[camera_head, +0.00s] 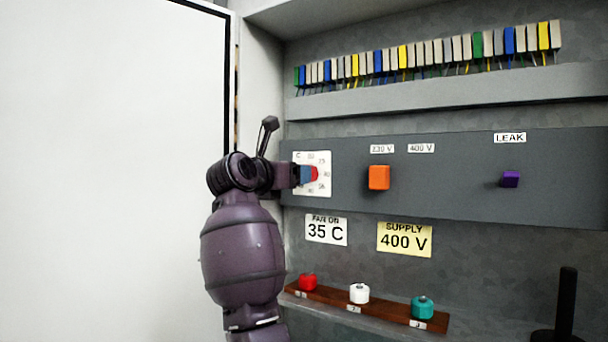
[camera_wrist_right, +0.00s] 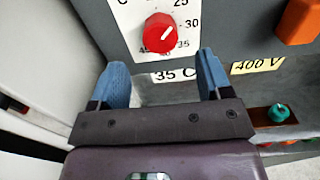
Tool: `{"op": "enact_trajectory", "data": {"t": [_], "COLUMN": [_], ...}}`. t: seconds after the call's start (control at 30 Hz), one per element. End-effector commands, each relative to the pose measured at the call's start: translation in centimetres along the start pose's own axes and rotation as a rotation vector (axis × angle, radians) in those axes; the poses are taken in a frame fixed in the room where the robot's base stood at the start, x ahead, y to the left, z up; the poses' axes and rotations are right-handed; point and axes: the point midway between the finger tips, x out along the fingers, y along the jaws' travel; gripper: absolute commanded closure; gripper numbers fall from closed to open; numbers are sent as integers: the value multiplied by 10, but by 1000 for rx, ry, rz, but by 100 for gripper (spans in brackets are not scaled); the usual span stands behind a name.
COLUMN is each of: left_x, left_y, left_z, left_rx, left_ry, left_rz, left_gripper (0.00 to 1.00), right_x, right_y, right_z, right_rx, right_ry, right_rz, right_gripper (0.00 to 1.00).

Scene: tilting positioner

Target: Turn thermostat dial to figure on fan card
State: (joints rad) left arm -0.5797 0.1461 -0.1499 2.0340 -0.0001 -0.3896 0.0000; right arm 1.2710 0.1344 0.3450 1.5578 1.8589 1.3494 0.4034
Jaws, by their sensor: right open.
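The red thermostat dial (camera_wrist_right: 160,34) sits on a white scale plate (camera_head: 323,186). In the right wrist view its pale mark points up and right, roughly between the 25 and the 30. The 35 is at its lower right. The fan card (camera_head: 326,229) reads "FAN ON 35 C" and hangs below the plate. My right gripper (camera_wrist_right: 163,66) is open, its blue fingers spread, with the dial beyond the fingertips and nothing between them. In the head view the gripper (camera_head: 305,174) partly hides the dial. My left gripper is not in view.
An orange selector (camera_head: 379,178) and a purple leak knob (camera_head: 510,179) lie to the right on the grey panel. A yellow supply card (camera_head: 404,239) hangs below. Red, white and teal knobs stand on a brown strip (camera_head: 390,312). A white door (camera_head: 110,170) fills the left.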

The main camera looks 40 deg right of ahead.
Motion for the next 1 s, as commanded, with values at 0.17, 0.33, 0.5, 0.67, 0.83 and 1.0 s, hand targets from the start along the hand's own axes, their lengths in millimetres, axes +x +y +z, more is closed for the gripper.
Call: {"op": "enact_trajectory", "data": {"t": [0.17,0.33,0.5,0.67,0.83,1.0], "left_x": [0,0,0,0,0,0], "left_y": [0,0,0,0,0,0], "left_z": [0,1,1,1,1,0], "left_rx": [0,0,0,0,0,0], "left_ry": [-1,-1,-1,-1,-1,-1], "left_rz": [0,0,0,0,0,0], "left_gripper": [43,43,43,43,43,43], "right_x": [31,51,60,62,62,62], "right_y": [-1,0,0,0,0,0], "right_z": [0,0,0,0,0,0], "right_rx": [-2,-1,-1,0,0,0], "right_ry": [-1,-3,-2,-2,-2,-2], "right_rz": [-2,-1,1,1,1,1], "right_gripper": [28,28,28,28,33,59]}}
